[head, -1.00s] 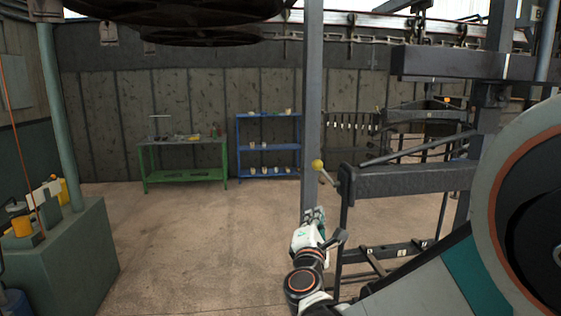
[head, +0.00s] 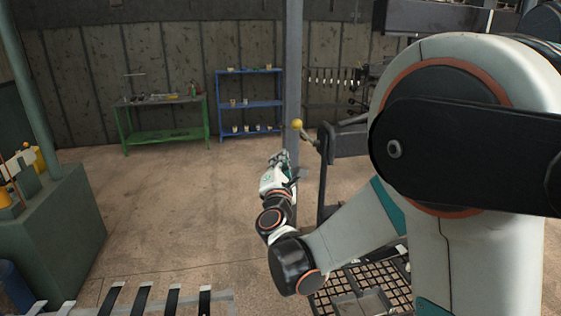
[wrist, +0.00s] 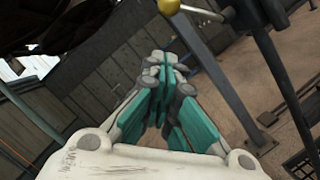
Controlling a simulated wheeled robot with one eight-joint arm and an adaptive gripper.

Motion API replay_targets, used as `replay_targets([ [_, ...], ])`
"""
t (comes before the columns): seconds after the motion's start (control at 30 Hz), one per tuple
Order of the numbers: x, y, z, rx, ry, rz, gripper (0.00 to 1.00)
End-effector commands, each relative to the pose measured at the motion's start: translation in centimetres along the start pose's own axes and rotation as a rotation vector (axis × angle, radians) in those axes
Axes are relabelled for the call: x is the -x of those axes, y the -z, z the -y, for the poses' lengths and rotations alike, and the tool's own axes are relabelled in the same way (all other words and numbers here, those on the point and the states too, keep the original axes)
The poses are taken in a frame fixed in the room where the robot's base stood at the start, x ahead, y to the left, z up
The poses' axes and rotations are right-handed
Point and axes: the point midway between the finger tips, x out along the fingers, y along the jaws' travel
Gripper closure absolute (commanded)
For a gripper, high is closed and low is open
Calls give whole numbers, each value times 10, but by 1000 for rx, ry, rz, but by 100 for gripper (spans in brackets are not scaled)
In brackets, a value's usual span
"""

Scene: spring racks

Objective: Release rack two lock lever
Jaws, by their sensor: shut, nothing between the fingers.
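The lock lever (head: 308,134) has a yellow ball knob (head: 297,124) and sits at the left end of a dark horizontal rack arm (head: 347,143). In the wrist view the knob (wrist: 168,6) is at the top edge, above and beyond my fingertips. My gripper (head: 281,158) is just below and left of the lever in the head view, apart from it. In the wrist view my gripper (wrist: 163,65) has its teal fingers together, with nothing between them. Much of the rack is hidden behind my arm in the head view.
A grey post (head: 293,60) rises behind the knob. A green workbench (head: 160,120) and a blue shelf (head: 249,104) stand at the back wall. A green block (head: 60,225) stands at left. A black mesh platform (head: 350,285) lies below my arm. The floor between is open.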

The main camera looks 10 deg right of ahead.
Motion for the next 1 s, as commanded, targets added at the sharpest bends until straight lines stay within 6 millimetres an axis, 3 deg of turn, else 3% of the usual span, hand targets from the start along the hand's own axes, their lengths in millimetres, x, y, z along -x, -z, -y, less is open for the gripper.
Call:
replay_targets([
  [0.3,-64,-1,0,1,1,1,100],
  [0.4,-74,-14,0,1,2,2,100],
  [0.63,-87,-27,0,0,1,0,100],
  [1.0,-89,-28,0,-1,0,0,100],
])
